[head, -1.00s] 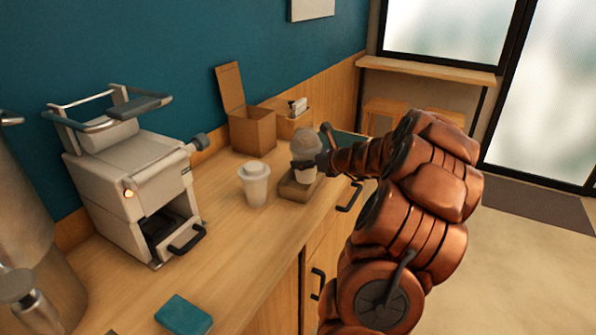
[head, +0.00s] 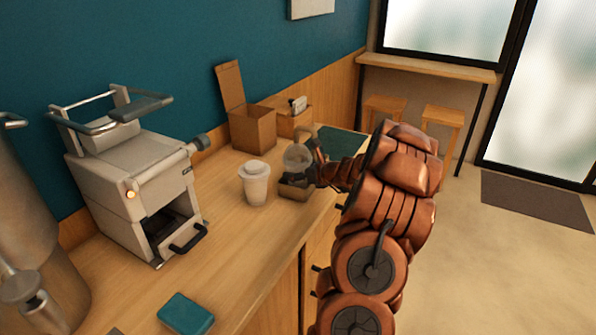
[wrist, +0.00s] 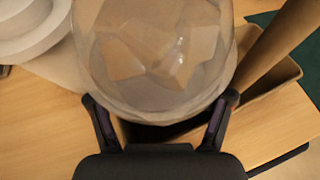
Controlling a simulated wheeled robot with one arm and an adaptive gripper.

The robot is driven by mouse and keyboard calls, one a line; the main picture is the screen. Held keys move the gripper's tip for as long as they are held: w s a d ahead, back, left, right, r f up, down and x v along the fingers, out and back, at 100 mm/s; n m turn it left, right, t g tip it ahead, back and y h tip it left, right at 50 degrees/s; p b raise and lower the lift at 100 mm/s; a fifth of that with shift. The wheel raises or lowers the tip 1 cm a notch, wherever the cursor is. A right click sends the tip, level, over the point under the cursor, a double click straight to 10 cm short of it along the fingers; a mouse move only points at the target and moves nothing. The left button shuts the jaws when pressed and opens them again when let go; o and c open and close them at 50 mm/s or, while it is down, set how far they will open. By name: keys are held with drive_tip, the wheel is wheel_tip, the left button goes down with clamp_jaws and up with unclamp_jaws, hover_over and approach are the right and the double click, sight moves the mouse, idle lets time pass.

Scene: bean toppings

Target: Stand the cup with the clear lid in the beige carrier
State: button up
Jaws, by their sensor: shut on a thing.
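The cup with the clear domed lid (head: 297,157) stands at the beige carrier (head: 290,190) on the counter. In the wrist view the clear lid (wrist: 155,55) fills the upper middle and hides most of the cup below it. My gripper (head: 303,178) reaches in from the right, and its two fingers (wrist: 160,115) are shut on the cup, one on each side. The cup looks upright and low over or in the carrier. Whether its base rests in a pocket is hidden. Part of the carrier (wrist: 265,95) shows at the right in the wrist view.
A white-lidded cup (head: 255,183) stands just left of the carrier. An open cardboard box (head: 252,130) and a small holder (head: 290,122) stand behind. A coffee machine (head: 135,175) is at the left, and a teal cloth-like item (head: 185,314) lies in front.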

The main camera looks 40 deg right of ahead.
drive_tip(key=shift+f, duration=0.25)
drive_tip(key=o, duration=0.6)
drive_tip(key=shift+c, duration=0.2)
drive_tip(key=shift+r, duration=0.1)
drive_tip(key=shift+r, duration=0.1)
drive_tip(key=b+v, duration=0.1)
drive_tip(key=v, duration=1.1)
